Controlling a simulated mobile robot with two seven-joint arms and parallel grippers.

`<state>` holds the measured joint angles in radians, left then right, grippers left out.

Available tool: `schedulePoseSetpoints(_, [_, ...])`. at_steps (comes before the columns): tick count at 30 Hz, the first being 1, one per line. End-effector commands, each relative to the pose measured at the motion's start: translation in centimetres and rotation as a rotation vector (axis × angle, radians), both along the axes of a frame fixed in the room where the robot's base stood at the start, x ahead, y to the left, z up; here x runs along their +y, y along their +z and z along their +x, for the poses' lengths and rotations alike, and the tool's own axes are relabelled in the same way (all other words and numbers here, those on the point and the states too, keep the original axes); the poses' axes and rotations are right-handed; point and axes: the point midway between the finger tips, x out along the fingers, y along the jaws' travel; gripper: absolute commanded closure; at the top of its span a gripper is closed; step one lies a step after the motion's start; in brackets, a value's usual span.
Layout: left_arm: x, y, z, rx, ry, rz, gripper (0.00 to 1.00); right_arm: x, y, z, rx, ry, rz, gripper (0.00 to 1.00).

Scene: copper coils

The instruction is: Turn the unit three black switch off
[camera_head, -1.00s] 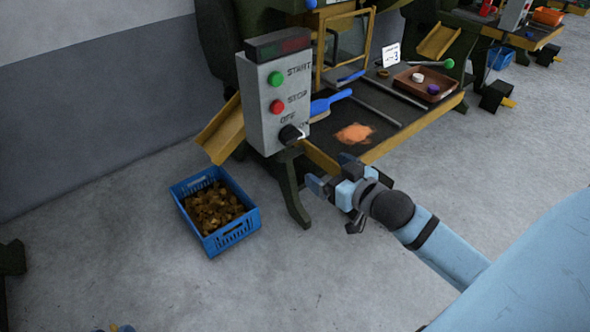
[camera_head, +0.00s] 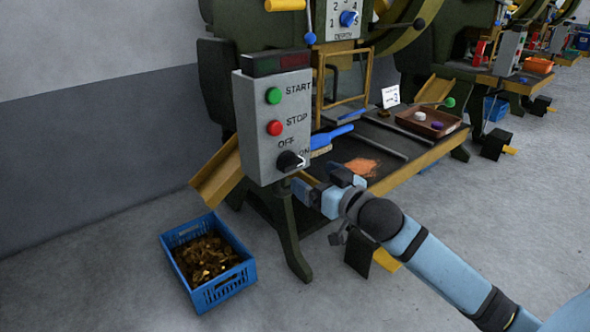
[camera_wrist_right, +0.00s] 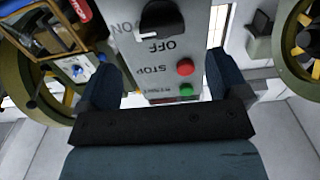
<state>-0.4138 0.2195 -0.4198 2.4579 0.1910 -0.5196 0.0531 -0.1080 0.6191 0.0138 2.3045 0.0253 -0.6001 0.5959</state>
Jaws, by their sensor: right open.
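The black switch (camera_head: 290,161) is a round knob low on the grey control box (camera_head: 262,150), under the OFF and ON lettering. Its white mark points to the ON side. In the right wrist view, the switch (camera_wrist_right: 160,17) shows upside down at the top, beyond the fingertips. My right gripper (camera_head: 322,184) is open and empty, just below and right of the switch, apart from it. A white card (camera_head: 390,96) with a 3 stands on the machine's table. My left gripper is not in view.
A green button (camera_head: 273,95) and a red button (camera_head: 275,128) sit above the switch. A blue crate (camera_head: 222,292) of copper-coloured pieces stands on the floor at lower left. A brush (camera_head: 330,137) and a brown tray (camera_head: 430,130) lie on the table.

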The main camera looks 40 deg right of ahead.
Motion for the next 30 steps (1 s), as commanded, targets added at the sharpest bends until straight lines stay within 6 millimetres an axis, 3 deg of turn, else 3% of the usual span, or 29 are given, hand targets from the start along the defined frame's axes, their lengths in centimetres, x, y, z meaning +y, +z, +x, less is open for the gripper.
schedulePoseSetpoints(4, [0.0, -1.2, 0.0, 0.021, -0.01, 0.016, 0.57, 0.2, -0.1, 2.6, -0.003, 0.0, -0.001, 0.07])
schedulePoseSetpoints(12, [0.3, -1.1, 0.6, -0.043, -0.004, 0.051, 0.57, 0.5, -0.1, 6.1, -0.001, 0.001, 0.0, 0.07])
schedulePoseSetpoints(18, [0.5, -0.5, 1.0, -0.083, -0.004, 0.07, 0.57, 0.6, -0.1, 7.2, 0.0, 0.001, 0.0, 0.07])
schedulePoseSetpoints(27, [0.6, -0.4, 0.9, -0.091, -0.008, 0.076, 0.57, 0.6, 0.0, 7.3, 0.001, 0.0, 0.0, 0.07])
schedulePoseSetpoints(30, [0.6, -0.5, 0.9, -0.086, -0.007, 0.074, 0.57, 0.6, 0.0, 7.3, 0.001, 0.0, 0.0, 0.3])
